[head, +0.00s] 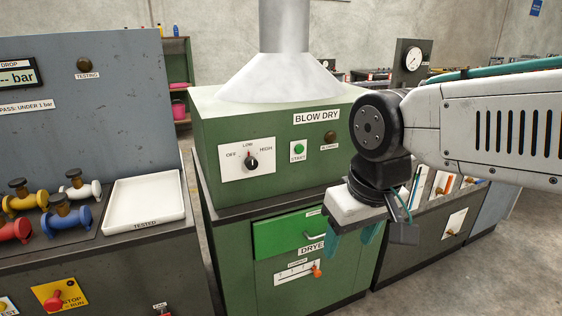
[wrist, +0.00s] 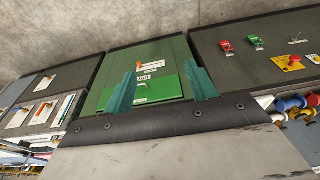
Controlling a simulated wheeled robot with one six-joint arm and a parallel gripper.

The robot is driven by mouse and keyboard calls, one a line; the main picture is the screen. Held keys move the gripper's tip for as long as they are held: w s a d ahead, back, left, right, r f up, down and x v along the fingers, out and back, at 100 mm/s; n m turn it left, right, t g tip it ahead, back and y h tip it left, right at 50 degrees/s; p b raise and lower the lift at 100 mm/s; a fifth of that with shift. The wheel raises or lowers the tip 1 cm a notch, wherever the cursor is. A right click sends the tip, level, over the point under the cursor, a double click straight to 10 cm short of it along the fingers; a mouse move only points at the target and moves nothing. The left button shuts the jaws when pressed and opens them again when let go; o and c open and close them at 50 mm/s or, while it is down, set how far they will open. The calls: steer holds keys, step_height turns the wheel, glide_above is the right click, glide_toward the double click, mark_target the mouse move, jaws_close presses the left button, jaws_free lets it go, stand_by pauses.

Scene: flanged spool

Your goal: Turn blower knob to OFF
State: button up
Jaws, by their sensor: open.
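The blower knob (head: 251,163) is black, on a white plate (head: 233,170) marked OFF, LOW and HIGH on the green BLOW DRY cabinet (head: 300,170). Its red mark points up, towards LOW. My gripper (head: 353,243) is open and empty, its teal fingers pointing down, to the right of and lower than the knob, well apart from it. In the wrist view the open fingers (wrist: 162,80) frame the green drawer (wrist: 143,92). The knob does not show in the wrist view.
A green START button (head: 299,148) and a brown lamp (head: 330,137) sit right of the knob. Below are the dryer drawer and an orange slider (head: 316,271). A grey metal hood (head: 283,75) tops the cabinet. A white TESTED tray (head: 145,202) and several valves are at left.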

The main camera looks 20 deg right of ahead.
steer(key=w+a+f+m+t, duration=0.15)
steer(key=w+t, duration=0.25)
steer(key=w, duration=0.9)
steer(key=w+f+t, duration=0.3)
steer(key=w, duration=0.9)
steer(key=m+t, duration=0.1)
steer(key=t, duration=0.8)
glide_toward(252, 166)
steer(key=w, duration=1)
steer(key=shift+w+d+r, duration=0.15)
steer(key=shift+w, duration=0.1)
steer(key=c, duration=1)
